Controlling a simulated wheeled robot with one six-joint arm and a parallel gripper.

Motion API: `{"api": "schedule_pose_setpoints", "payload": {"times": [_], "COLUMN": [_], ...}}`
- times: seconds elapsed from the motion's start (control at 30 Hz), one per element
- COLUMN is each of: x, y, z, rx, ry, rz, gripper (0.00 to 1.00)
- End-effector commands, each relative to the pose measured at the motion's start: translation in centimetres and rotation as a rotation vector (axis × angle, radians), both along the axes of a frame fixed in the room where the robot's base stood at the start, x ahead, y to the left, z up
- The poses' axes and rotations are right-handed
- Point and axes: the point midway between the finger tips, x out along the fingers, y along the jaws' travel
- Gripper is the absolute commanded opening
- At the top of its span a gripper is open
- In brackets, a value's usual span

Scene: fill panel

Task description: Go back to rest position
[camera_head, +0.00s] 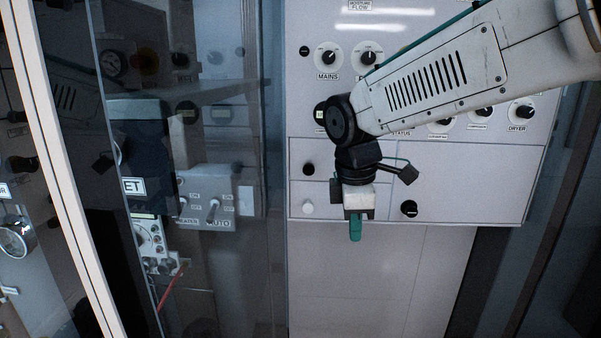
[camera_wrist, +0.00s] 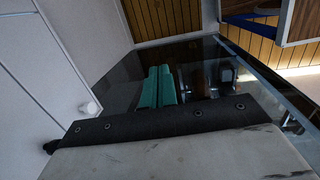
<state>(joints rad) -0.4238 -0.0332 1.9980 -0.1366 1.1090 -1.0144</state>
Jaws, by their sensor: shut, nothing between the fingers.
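My gripper (camera_head: 355,228) hangs below my white arm in front of the lower part of the fill panel (camera_head: 440,185). Its green fingers point down and are shut with nothing between them. In the wrist view the two green fingers (camera_wrist: 158,88) lie side by side, touching. The panel's upper part carries knobs such as the MAINS knob (camera_head: 328,57) and the DRYER knob (camera_head: 522,112). My arm covers the middle of the panel and part of its labels.
A glass pane with a pale frame (camera_head: 62,170) stands at the left. Behind it are a grey switch box (camera_head: 208,198), gauges and a red cable (camera_head: 172,285). The white wall below the panel is bare.

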Motion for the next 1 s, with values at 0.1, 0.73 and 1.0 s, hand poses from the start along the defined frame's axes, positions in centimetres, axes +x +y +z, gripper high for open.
{"api": "schedule_pose_setpoints", "payload": {"times": [0.1,0.73,1.0], "x": [-5.3,-23.9,-23.9], "y": [-4.8,-16.6,-16.9], "z": [0.0,-2.5,-2.3], "rx": [0.047,0.232,0.241], "ry": [0.013,-0.057,-0.068], "rz": [-0.409,-1.471,-1.485], "gripper": [0.0,0.0,0.0]}}
